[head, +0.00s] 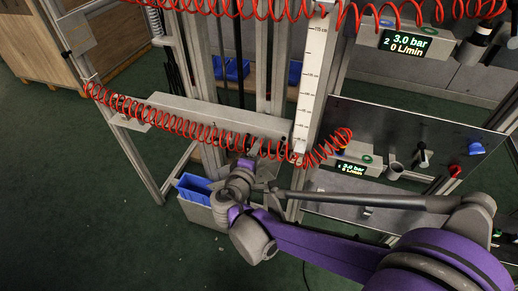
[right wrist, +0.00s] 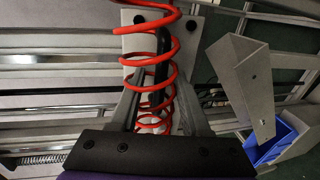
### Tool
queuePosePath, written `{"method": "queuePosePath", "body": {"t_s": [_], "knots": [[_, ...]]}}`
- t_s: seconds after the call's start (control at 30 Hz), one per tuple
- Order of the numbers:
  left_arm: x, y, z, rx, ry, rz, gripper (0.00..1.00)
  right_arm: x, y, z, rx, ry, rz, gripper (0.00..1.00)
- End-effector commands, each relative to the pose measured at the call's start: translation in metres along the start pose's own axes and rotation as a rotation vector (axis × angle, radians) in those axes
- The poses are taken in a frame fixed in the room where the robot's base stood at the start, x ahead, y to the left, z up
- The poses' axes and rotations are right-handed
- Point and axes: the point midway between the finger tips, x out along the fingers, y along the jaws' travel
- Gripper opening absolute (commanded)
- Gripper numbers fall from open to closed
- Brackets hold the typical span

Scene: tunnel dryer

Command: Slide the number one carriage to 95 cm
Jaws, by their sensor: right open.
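A long grey beam (head: 205,115), which looks like the lower carriage, lies across the uprights in the head view. I cannot read a number on it. A white scale (head: 315,60) stands upright at the beam's right end; its small markings are hard to read. My right gripper (head: 258,152) is at the beam's lower right edge. In the right wrist view, my right gripper (right wrist: 160,95) is open, its fingers on either side of a black handle (right wrist: 162,55) on a grey plate (right wrist: 185,35). I cannot tell whether they touch it. My left gripper is not in view.
A red coiled hose (head: 170,115) runs along the beam and crosses between the fingers in the right wrist view. A panel (head: 400,140) with knobs and a small display (head: 358,168) stands at right. Blue bins (head: 195,187) sit below the beam. Green floor is clear at lower left.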

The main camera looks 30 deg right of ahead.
Motion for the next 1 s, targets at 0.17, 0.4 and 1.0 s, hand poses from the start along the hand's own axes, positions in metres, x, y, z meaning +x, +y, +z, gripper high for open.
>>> {"method": "queuePosePath", "body": {"t_s": [0.17, 0.4, 1.0], "knots": [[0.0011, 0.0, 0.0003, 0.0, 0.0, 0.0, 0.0, 0.0053, 0.0001, -0.0001, 0.0, 0.001, 0.0, 0.47], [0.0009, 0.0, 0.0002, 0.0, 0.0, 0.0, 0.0, 0.0049, 0.0002, -0.0001, 0.0, 0.001, 0.0, 0.36], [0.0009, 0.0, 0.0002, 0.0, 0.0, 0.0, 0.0, 0.0047, 0.0002, 0.0, 0.0, 0.001, 0.0, 0.0]]}}
